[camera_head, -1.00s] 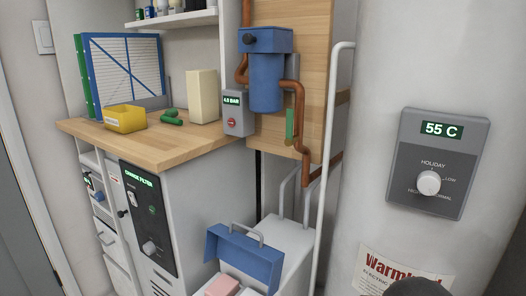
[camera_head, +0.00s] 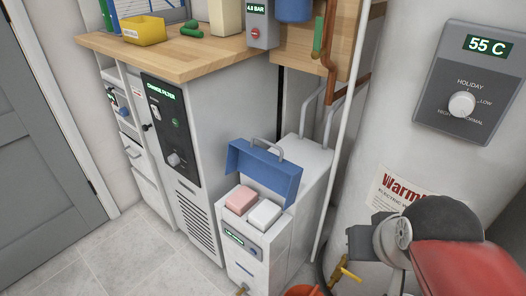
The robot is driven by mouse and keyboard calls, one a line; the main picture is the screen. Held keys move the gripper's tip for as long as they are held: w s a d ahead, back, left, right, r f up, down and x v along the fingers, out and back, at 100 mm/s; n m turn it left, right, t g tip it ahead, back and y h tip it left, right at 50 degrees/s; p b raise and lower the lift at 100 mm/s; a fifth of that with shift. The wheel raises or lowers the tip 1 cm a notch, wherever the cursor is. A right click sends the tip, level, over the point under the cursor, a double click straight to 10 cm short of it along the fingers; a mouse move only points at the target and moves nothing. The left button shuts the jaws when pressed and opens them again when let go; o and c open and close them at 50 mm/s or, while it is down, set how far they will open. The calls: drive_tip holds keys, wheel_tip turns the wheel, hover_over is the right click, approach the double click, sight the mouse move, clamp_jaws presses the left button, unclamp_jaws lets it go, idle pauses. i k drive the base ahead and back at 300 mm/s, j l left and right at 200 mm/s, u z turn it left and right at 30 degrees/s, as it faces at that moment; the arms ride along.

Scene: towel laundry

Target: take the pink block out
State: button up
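The pink block (camera_head: 241,199) sits in the open top of a white floor unit (camera_head: 247,259), on the left side. A white block (camera_head: 265,214) sits right beside it. The unit's blue lid (camera_head: 264,171) stands raised behind both blocks, with a grey handle on its upper edge. Part of my arm, grey and red, shows at the lower right, well to the right of the blocks. My gripper's fingertips are not visible.
A wooden counter (camera_head: 186,55) with a yellow bin (camera_head: 144,30) is at the upper left. A white pole and copper pipe stand behind the unit. A tank with a 55 C panel (camera_head: 466,78) fills the right. Tiled floor (camera_head: 118,260) is clear at the lower left.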

sight(242, 199)
drive_tip(key=j+z, duration=0.15)
drive_tip(key=j, duration=0.3)
drive_tip(key=k+j+z, duration=0.1)
drive_tip(key=j, duration=0.3)
drive_tip(key=k+j+z, duration=0.15)
drive_tip(key=j, duration=0.3)
drive_tip(key=k+j+z, duration=0.1)
drive_tip(key=j, duration=0.3)
drive_tip(key=k+j+z, duration=0.15)
drive_tip(key=j, duration=0.25)
